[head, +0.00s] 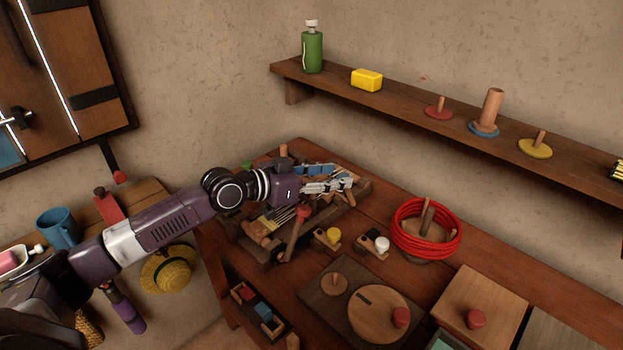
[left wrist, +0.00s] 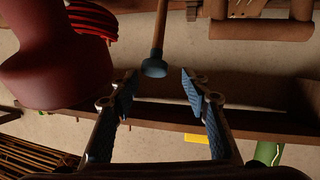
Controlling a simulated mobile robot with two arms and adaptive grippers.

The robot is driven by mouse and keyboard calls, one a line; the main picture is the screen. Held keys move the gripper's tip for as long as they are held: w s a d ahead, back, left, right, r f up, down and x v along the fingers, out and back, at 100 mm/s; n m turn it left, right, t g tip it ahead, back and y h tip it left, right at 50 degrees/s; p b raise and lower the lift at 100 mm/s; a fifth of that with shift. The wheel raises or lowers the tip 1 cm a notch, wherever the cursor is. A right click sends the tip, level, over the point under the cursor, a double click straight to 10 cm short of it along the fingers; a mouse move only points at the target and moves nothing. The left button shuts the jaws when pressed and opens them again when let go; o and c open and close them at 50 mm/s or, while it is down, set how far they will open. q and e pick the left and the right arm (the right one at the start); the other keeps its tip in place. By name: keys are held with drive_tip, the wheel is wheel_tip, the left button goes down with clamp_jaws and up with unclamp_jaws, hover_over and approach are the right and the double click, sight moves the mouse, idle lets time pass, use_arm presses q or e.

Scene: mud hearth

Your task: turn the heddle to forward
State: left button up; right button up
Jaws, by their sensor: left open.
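A small wooden loom (head: 265,250) with pale threads sits on the back left of the table. My left gripper (head: 345,184) is over its far part and hides some of it. The gripper is open. In the left wrist view a wooden rod with a blue tip (left wrist: 154,68) shows close to the gap between my open fingertips (left wrist: 158,86); I see no contact. I cannot tell for certain whether this rod is the heddle's handle. A lever with a red knob (head: 303,213) stands at the loom's near side. My right gripper is not in view.
Yellow-knobbed (head: 333,236) and white-knobbed (head: 382,244) blocks stand right of the loom. A red coil (head: 458,240) surrounds wooden pegs further right. A wall shelf (head: 400,98) runs behind, holding a green bottle (head: 312,52) and a yellow block (head: 367,79).

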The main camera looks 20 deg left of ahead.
use_arm(q)
drive_tip(key=v, duration=0.8)
drive_tip(key=shift+s+f, duration=0.1)
drive_tip(key=shift+f, duration=0.05)
